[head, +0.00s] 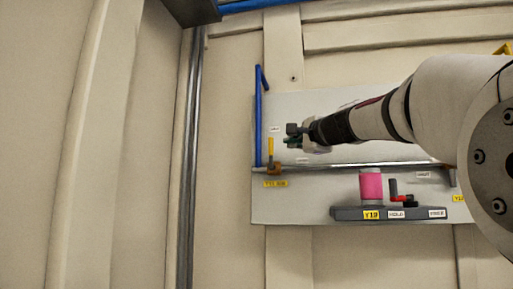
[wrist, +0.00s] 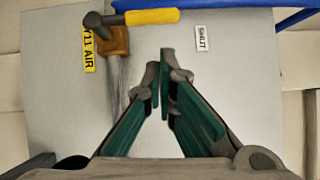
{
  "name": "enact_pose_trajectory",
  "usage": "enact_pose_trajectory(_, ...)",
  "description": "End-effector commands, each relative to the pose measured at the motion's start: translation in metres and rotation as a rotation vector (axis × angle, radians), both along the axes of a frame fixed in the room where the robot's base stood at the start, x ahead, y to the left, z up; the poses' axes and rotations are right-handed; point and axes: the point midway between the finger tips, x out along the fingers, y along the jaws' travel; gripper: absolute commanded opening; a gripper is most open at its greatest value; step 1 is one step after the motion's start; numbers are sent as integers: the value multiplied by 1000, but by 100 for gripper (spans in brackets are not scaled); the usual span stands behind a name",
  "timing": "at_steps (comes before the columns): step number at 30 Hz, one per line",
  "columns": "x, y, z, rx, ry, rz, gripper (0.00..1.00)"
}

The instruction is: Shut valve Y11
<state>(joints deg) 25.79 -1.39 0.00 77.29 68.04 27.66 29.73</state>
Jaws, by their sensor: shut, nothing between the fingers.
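Valve Y11 (head: 273,168) has a brown body and a yellow lever handle (head: 271,147) and sits on the pale panel's left side. In the head view the handle points up, across the grey pipe, towards a small label (head: 275,129). In the wrist view the yellow handle (wrist: 152,16) points right, towards the label reading SHUT (wrist: 200,38), and the valve body (wrist: 115,41) is at upper left beside the Y11 AIR label (wrist: 89,49). My gripper (wrist: 160,82) is shut and empty, its green fingers together. In the head view it is just right of the handle, apparently clear of it.
A blue pipe (head: 258,115) rises left of the valve. A grey pipe (head: 345,166) runs right from it. My arm covers the panel's upper right.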

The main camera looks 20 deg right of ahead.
Motion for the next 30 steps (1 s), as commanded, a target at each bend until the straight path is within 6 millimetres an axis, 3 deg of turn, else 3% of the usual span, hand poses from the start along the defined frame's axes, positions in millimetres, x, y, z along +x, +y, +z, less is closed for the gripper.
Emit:
enact_pose_trajectory(2, 1, 0, 0, 0, 0, 2, 0)
enact_pose_trajectory(8, -25, 0, 0, -1, -2, 0, 0)
enact_pose_trajectory(21, -91, 0, 0, -1, -2, -1, 0)
enact_pose_trajectory(30, -100, -1, 0, 1, 0, 0, 0)
